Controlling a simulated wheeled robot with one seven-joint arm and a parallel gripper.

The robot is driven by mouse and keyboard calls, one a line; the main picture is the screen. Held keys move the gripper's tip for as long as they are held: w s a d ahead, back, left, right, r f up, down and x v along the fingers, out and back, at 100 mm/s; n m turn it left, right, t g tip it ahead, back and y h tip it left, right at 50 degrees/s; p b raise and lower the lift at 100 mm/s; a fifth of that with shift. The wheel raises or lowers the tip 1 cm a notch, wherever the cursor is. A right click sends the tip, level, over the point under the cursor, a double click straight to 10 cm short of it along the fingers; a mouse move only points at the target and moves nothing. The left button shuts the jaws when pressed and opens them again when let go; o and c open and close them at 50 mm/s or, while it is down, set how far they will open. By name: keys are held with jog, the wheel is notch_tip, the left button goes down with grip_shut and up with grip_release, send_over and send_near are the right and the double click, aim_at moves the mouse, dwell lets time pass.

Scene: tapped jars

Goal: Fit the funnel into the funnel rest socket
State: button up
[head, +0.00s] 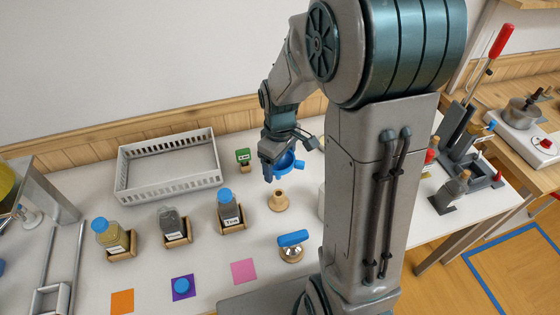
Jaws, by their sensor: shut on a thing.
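The blue funnel (287,166) is held in my gripper (275,160), which is shut on it in the middle of the head view. The funnel is above the table and looks tilted, though its lower part is hard to make out. The funnel rest socket (278,201) is a small tan, round-based stand with an upright collar. It stands on the white table just below the funnel in the picture. The funnel looks apart from the socket, but the exact gap cannot be told from this one view.
Several jars in wooden holders, including a blue-capped one (229,207), stand left of the socket. A blue-handled object (292,245) stands in front. A white basket (168,168) and a small green-topped item (243,157) are behind. My arm hides the table to the right.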

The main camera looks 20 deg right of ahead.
aim_at(280, 177)
jog(key=shift+f+b, duration=2.6)
jog(key=shift+f, duration=0.45)
jog(key=shift+f+b, duration=1.15)
jog(key=shift+f, duration=0.25)
jog(key=o, duration=1.2)
jog(key=shift+r, duration=0.25)
jog(key=shift+r+p, duration=1.8)
jog(key=shift+r, duration=0.3)
